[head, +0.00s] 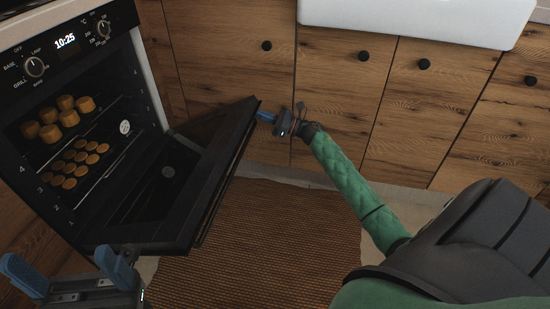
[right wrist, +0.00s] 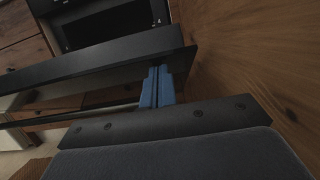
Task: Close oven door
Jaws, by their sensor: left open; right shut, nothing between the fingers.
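The black oven (head: 60,60) stands at the left with its door (head: 215,165) partly open, tilted out from the cavity. My right gripper (head: 265,117) is shut and empty, with its blue fingertips at the far upper corner of the door. The right wrist view shows the blue fingers (right wrist: 157,88) together, right at the door's edge (right wrist: 100,65); whether they touch it I cannot tell. My left gripper (head: 65,275) is open and empty at the lower left, close to the door's near lower corner.
Inside the oven are two trays of golden baked pieces (head: 62,112). Wooden cabinets (head: 340,90) with black knobs line the back, beneath a white sink (head: 420,15). A brown woven mat (head: 270,240) covers the floor in front of the door.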

